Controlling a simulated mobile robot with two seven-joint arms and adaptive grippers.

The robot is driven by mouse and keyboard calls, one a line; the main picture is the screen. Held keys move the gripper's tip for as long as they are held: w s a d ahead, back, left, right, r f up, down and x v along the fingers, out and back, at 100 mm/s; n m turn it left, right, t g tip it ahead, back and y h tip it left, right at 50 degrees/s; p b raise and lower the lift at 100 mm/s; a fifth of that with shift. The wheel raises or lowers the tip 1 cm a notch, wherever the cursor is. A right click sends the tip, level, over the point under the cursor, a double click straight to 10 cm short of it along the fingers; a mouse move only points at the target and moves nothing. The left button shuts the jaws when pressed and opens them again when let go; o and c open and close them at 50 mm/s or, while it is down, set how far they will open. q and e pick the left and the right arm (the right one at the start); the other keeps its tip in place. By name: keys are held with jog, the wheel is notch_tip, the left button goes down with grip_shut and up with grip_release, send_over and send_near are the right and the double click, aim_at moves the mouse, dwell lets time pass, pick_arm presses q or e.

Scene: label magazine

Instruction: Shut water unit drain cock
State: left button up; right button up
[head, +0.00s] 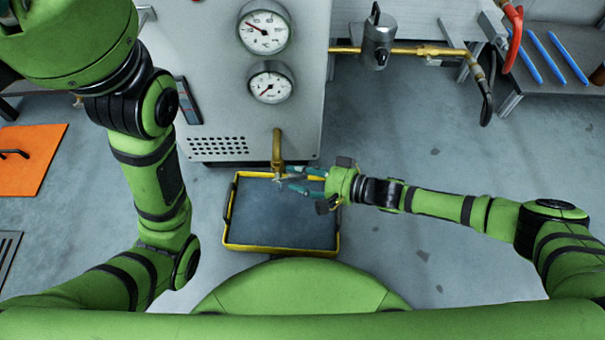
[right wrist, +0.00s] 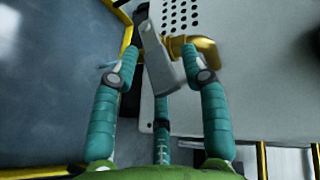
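The water unit (head: 210,90) is a pale grey cabinet with two dials. Its brass drain cock (head: 277,148) sticks out from the lower front, above a tray. In the right wrist view the brass body (right wrist: 200,46) lies just behind a flat grey lever (right wrist: 162,62). My right gripper (head: 285,180) is at the cock's lower end. In the right wrist view its teal fingers (right wrist: 160,58) stand apart on either side of the lever; whether a fingertip touches it is unclear. My left gripper is out of view; only its arm shows at the left.
A dark tray with a yellow rim (head: 228,222) lies on the floor under the cock. A brass pipe (head: 430,50) with a grey fitting and a red hose (head: 514,40) is at the upper right. An orange panel (head: 30,160) lies at the left. The floor right of the tray is clear.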

jog(key=v, duration=1.2)
